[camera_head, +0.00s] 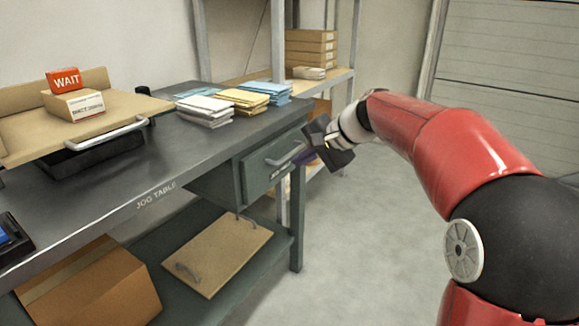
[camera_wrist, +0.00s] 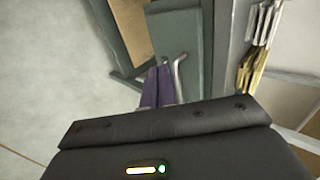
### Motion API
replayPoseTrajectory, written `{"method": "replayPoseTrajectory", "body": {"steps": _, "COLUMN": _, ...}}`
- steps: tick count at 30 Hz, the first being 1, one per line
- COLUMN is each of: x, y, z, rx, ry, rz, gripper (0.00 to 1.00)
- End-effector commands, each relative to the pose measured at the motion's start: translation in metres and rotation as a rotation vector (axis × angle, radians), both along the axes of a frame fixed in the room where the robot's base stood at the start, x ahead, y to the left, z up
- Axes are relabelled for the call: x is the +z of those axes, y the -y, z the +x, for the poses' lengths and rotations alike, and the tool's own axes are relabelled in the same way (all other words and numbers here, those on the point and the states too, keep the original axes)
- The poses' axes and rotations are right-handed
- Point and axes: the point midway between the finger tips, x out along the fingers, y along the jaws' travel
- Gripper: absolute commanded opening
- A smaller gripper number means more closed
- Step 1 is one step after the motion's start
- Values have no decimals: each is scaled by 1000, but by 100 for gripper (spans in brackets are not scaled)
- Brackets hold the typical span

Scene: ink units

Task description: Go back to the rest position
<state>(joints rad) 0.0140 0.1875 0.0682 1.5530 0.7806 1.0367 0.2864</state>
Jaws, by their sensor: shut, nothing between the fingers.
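My gripper (camera_head: 303,157) is at the end of my red arm, in front of the drawer (camera_head: 268,165) under the right end of the grey table (camera_head: 170,165). In the wrist view its purple fingers (camera_wrist: 160,85) lie close together, with nothing between them. The metal drawer handle (camera_head: 285,153) is right beside the fingertips. In the wrist view the handle (camera_wrist: 180,75) shows just right of the fingers. I cannot tell whether they touch. The drawer looks shut.
A board tray (camera_head: 30,140) with a carton and a red WAIT block (camera_head: 64,79) stands at the table's left. Paper stacks (camera_head: 240,98) lie at its right end. A shelf rack (camera_head: 330,75) stands behind. The floor (camera_head: 370,250) right of the table is clear.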

Motion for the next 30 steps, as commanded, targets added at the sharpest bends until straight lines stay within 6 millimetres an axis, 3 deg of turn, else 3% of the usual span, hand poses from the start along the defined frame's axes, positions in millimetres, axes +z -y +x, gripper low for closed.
{"method": "replayPoseTrajectory", "body": {"steps": 5, "x": 10, "y": 9, "z": -8, "rx": 1, "ry": 3, "rz": -6, "gripper": 0}}
{"method": "replayPoseTrajectory", "body": {"steps": 8, "x": 11, "y": 16, "z": -25, "rx": 11, "ry": 18, "rz": -51, "gripper": 0}}
{"method": "replayPoseTrajectory", "body": {"steps": 11, "x": 9, "y": 29, "z": -60, "rx": 30, "ry": 48, "rz": -148, "gripper": 0}}
{"method": "replayPoseTrajectory", "body": {"steps": 14, "x": -1, "y": 50, "z": -109, "rx": 60, "ry": 89, "rz": -287, "gripper": 0}}
{"method": "replayPoseTrajectory", "body": {"steps": 21, "x": -43, "y": 104, "z": -226, "rx": 161, "ry": 178, "rz": -621, "gripper": 0}}
{"method": "replayPoseTrajectory", "body": {"steps": 25, "x": -70, "y": 128, "z": -273, "rx": 219, "ry": 213, "rz": -765, "gripper": 0}}
{"method": "replayPoseTrajectory", "body": {"steps": 30, "x": -94, "y": 146, "z": -306, "rx": 269, "ry": 236, "rz": -875, "gripper": 0}}
